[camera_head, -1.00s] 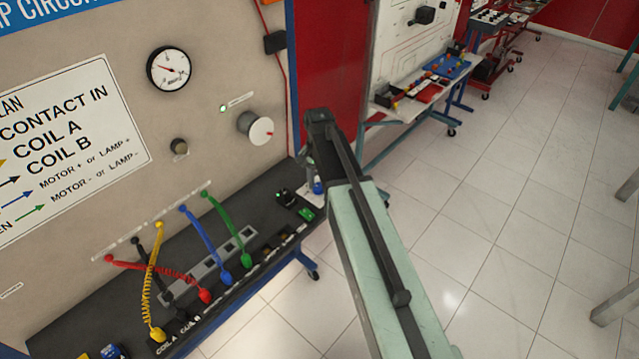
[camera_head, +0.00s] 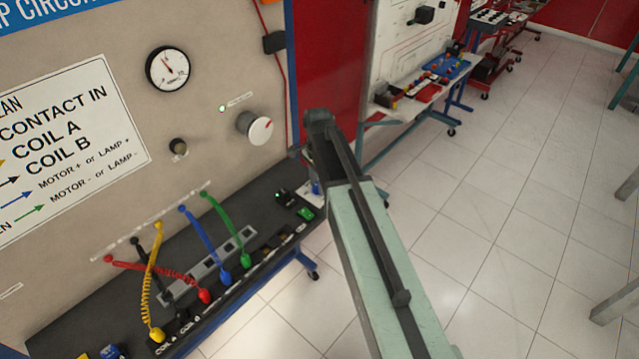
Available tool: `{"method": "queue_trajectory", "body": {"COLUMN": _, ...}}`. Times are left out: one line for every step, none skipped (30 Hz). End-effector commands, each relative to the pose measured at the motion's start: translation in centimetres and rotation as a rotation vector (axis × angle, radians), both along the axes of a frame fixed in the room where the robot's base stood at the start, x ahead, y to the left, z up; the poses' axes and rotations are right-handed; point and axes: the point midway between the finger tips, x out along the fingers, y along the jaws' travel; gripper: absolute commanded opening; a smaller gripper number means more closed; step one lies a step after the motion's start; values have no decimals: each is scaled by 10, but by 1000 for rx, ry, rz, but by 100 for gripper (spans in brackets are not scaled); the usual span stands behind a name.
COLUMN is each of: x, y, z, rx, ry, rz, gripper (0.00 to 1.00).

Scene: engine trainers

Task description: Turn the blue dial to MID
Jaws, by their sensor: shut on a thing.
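A small blue part, which I take for the blue dial (camera_head: 316,187), shows at the right end of the black bench top. It is mostly hidden behind my arm, so its pointer and any MID mark cannot be read. My gripper (camera_head: 313,172) points down over it from the arm's end and is shut on it, with its fingertips largely hidden.
Several coloured leads rise from the black bench (camera_head: 245,225) to the left of my gripper. The panel's blue edge post (camera_head: 291,80) stands just behind.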

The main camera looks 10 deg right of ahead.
Motion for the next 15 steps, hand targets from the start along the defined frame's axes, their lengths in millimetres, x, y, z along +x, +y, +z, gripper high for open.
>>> {"method": "queue_trajectory", "body": {"x": 1, "y": 3, "z": 0, "rx": 6, "ry": -3, "rz": -1, "gripper": 0}}
{"method": "queue_trajectory", "body": {"x": 1, "y": 3, "z": 0, "rx": 6, "ry": -3, "rz": -3, "gripper": 0}}
{"method": "queue_trajectory", "body": {"x": 1, "y": 3, "z": 0, "rx": 6, "ry": -3, "rz": -4, "gripper": 0}}
{"method": "queue_trajectory", "body": {"x": 1, "y": 3, "z": 0, "rx": 6, "ry": -4, "rz": -4, "gripper": 0}}
{"method": "queue_trajectory", "body": {"x": 1, "y": 3, "z": 0, "rx": 6, "ry": -4, "rz": -5, "gripper": 0}}
{"method": "queue_trajectory", "body": {"x": 1, "y": 3, "z": 0, "rx": 6, "ry": -4, "rz": -5, "gripper": 0}}
{"method": "queue_trajectory", "body": {"x": 1, "y": 3, "z": 0, "rx": 6, "ry": -4, "rz": -5, "gripper": 0}}
{"method": "queue_trajectory", "body": {"x": 2, "y": 3, "z": 0, "rx": 6, "ry": -4, "rz": -4, "gripper": 0}}
{"method": "queue_trajectory", "body": {"x": 2, "y": 3, "z": 0, "rx": 6, "ry": -4, "rz": -4, "gripper": 0}}
{"method": "queue_trajectory", "body": {"x": 2, "y": 3, "z": 0, "rx": 6, "ry": -4, "rz": -4, "gripper": 0}}
{"method": "queue_trajectory", "body": {"x": 2, "y": 3, "z": 0, "rx": 6, "ry": -5, "rz": -4, "gripper": 0}}
{"method": "queue_trajectory", "body": {"x": 2, "y": 3, "z": 0, "rx": 6, "ry": -5, "rz": -4, "gripper": 0}}
{"method": "queue_trajectory", "body": {"x": 2, "y": 3, "z": 0, "rx": 6, "ry": -5, "rz": -4, "gripper": 36}}
{"method": "queue_trajectory", "body": {"x": 2, "y": 3, "z": 0, "rx": 6, "ry": -5, "rz": -4, "gripper": 45}}
{"method": "queue_trajectory", "body": {"x": 2, "y": 3, "z": 0, "rx": 6, "ry": -5, "rz": -4, "gripper": 55}}
